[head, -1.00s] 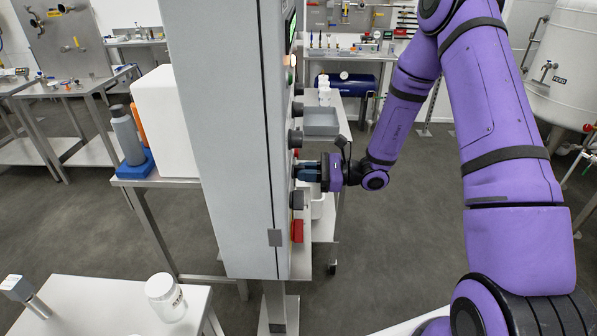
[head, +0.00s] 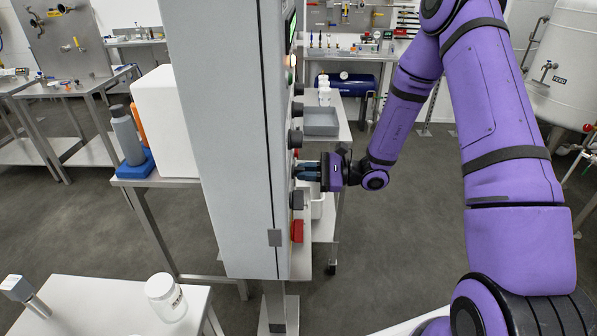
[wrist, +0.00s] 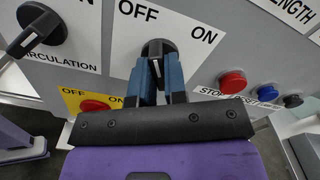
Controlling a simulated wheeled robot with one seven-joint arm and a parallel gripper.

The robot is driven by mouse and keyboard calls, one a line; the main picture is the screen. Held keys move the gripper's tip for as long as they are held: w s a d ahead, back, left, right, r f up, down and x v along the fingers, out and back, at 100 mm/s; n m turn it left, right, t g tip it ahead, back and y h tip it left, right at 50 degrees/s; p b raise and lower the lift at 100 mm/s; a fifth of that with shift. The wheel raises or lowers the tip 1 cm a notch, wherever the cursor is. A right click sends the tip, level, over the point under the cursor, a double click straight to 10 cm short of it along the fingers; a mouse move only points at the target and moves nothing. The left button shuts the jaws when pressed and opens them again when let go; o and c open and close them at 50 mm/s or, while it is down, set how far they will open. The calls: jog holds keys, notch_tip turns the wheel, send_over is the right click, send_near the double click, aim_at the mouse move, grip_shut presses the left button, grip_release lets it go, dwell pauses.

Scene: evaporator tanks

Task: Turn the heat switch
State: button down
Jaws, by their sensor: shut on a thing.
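The heat switch is a black rotary knob (wrist: 154,55) on a white plate with OFF and ON marks, in the middle of the wrist view. My gripper (wrist: 160,75) is shut on the knob, with one blue finger on each side of its grip. The knob's pointer stands nearly upright in that view, between the OFF and ON marks. The plate's full label is hidden. In the head view my gripper (head: 309,171) reaches the front of the grey control cabinet (head: 222,140) from the right, and the knob itself is hard to make out.
Another black knob marked CIRCULATION (wrist: 40,25) is at left. A yellow plate (wrist: 75,98) with a red switch lies below. Red (wrist: 232,82), blue (wrist: 268,92) and black (wrist: 293,101) buttons are at right. A steel cart (head: 340,140) stands behind my gripper.

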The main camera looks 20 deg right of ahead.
jog(key=shift+n, duration=0.8)
jog(key=shift+n, duration=0.6)
jog(key=c, duration=1.1)
grip_release()
